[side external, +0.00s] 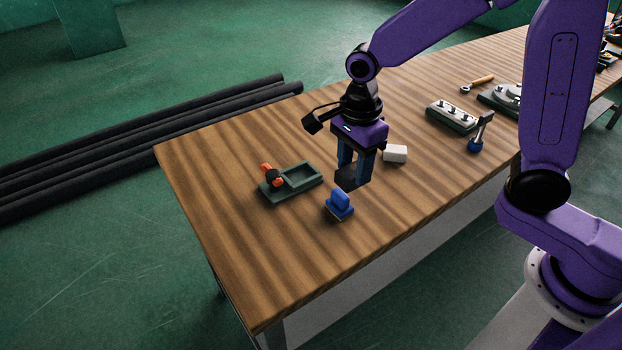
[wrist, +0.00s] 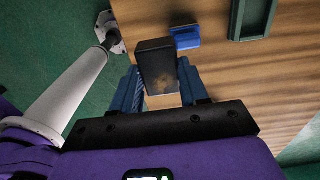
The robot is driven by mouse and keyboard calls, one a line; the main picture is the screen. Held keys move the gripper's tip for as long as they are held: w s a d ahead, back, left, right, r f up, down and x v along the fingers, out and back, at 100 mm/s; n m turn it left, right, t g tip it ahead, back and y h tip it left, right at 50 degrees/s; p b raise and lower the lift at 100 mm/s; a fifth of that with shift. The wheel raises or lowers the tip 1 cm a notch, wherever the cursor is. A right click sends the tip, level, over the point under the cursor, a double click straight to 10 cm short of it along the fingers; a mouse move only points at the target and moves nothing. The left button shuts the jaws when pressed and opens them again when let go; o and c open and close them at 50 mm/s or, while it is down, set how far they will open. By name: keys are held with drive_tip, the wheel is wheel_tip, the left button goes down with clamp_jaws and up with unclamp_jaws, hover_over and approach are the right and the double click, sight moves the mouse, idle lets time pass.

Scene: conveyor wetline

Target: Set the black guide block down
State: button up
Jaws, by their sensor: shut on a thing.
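The black guide block (wrist: 157,67) is held between the two blue fingers of my gripper (wrist: 165,88). In the side external view the block (side external: 350,179) hangs at the fingertips of my gripper (side external: 354,170), close to the wooden table (side external: 240,240). I cannot tell for sure whether its underside touches the wood. A brownish worn patch shows on its near face in the wrist view. A blue piece with a raised grip (side external: 339,204) stands just in front of the block; it also shows beyond the block in the wrist view (wrist: 186,38).
A green tray (side external: 304,176) with an empty recess and an orange-and-black part (side external: 270,174) lies to the left. A white block (side external: 395,153) lies right of my gripper. A grey fixture (side external: 451,116) and a blue-based tool (side external: 477,140) stand farther right. The table's front left is clear.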

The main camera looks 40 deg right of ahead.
drive_tip(key=w+d, duration=0.3)
drive_tip(key=w, duration=0.2)
hover_over(300, 177)
drive_tip(key=f, duration=0.8)
drive_tip(key=shift+s+f, duration=0.25)
drive_tip(key=shift+f, duration=0.15)
drive_tip(key=shift+w+f, duration=0.1)
drive_tip(key=shift+f, duration=0.05)
drive_tip(key=shift+w+f, duration=0.1)
drive_tip(key=shift+f, duration=1.55)
drive_tip(key=shift+f, duration=0.15)
drive_tip(key=o, duration=1.2)
drive_tip(key=shift+c, duration=0.2)
